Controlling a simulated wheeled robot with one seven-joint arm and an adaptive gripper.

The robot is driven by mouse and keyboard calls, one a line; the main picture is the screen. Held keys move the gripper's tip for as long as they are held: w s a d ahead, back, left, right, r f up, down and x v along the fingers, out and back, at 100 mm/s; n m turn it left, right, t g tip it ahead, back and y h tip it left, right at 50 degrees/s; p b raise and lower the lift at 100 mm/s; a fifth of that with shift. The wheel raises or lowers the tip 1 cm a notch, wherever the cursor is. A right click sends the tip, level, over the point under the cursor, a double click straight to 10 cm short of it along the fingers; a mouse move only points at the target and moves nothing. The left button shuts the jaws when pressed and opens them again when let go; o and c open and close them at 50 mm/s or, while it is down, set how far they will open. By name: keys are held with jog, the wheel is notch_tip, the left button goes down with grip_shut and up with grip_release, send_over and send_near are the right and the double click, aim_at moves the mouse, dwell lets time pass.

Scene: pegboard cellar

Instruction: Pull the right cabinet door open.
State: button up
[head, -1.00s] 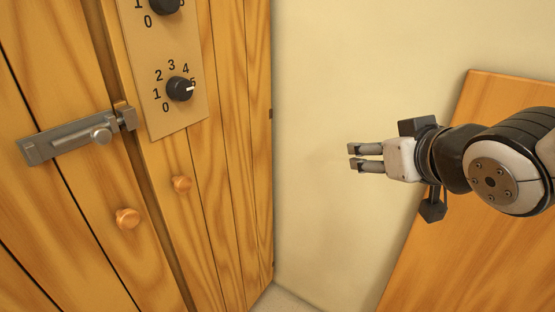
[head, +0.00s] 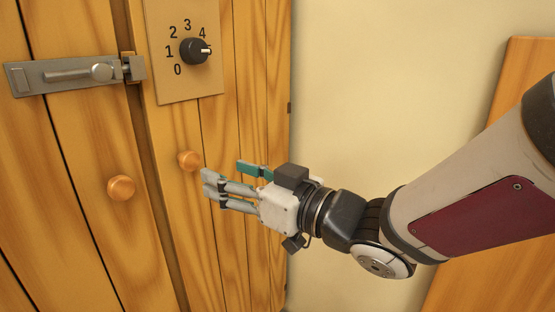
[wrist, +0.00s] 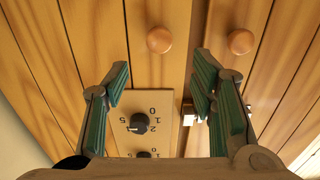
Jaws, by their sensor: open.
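The right cabinet door (head: 235,130) is wooden and looks closed. Its round wooden knob (head: 189,160) is near its left edge; the knob also shows in the wrist view (wrist: 159,40). My gripper (head: 224,175) is open and empty, just right of and slightly below that knob in the head view. In the wrist view the gripper (wrist: 161,78) has its fingers spread, with the knob beyond the fingertips and between their lines. No contact shows. A metal slide bolt (head: 75,74) is fixed on the left door, its end at a catch by the right door; I cannot tell whether it engages.
The left door (head: 60,160) has its own knob (head: 121,187); that knob is right in the wrist view (wrist: 240,42). A dial panel (head: 185,85) with a black dial (head: 194,51) is above the right knob. A pale wall (head: 390,80) and an orange board (head: 525,80) stand at right.

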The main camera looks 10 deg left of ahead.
aim_at(192, 160)
jog(key=b+x, duration=0.2)
jog(key=x, duration=0.9)
jog(key=shift+w+a, duration=0.15)
jog(key=shift+a, duration=0.1)
grip_shut()
